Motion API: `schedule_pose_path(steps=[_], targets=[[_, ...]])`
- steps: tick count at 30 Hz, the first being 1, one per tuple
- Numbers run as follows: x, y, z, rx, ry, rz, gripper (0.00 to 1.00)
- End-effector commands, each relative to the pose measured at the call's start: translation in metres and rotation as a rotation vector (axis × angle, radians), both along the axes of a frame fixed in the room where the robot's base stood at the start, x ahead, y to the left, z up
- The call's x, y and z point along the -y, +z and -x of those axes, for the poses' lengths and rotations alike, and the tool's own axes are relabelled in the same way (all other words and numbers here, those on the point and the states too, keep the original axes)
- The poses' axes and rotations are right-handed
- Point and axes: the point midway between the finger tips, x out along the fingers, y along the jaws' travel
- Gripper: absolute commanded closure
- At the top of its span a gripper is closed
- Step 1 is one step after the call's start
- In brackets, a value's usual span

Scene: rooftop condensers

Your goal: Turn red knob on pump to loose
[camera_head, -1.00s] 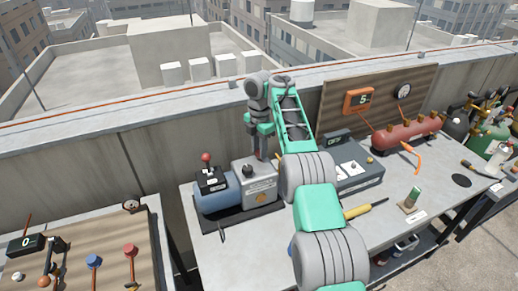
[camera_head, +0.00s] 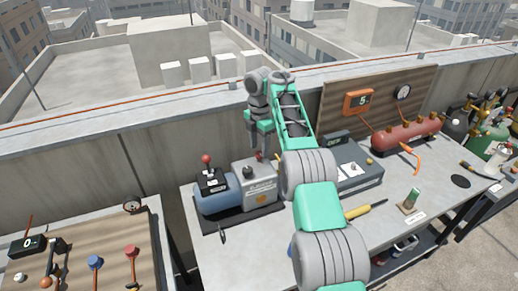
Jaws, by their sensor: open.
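The pump (camera_head: 222,196) has a blue cylindrical body and a grey block (camera_head: 262,180) at its right end. It stands on a dark base on the grey bench. A red ball-shaped knob (camera_head: 206,158) stands upright on a short stem above the black box on the pump's left part. My gripper (camera_head: 262,156) points down over the grey block, to the right of the red knob and apart from it.
A grey box (camera_head: 356,172) sits right of the pump, partly behind my arm. A yellow-handled tool (camera_head: 366,209) and a red tank (camera_head: 405,134) are farther right. A separate board at left holds a blue knob (camera_head: 95,262) and another red knob (camera_head: 131,252). A low wall runs behind.

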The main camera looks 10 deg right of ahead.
Motion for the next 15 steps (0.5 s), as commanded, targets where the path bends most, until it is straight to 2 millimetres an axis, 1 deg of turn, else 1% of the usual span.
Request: schedule_pose_path(steps=[1,3,6,9,15], targets=[[0.0,0.02,0.0,0.004,-0.001,0.0,0.5],[0.0,0.036,0.0,0.001,0.001,0.0,0.5],[-0.001,0.053,0.0,0.0,0.001,0.0,0.5],[-0.001,0.059,0.0,-0.001,0.002,0.0,0.5],[0.0,0.058,0.0,-0.001,0.002,0.0,0.5]])
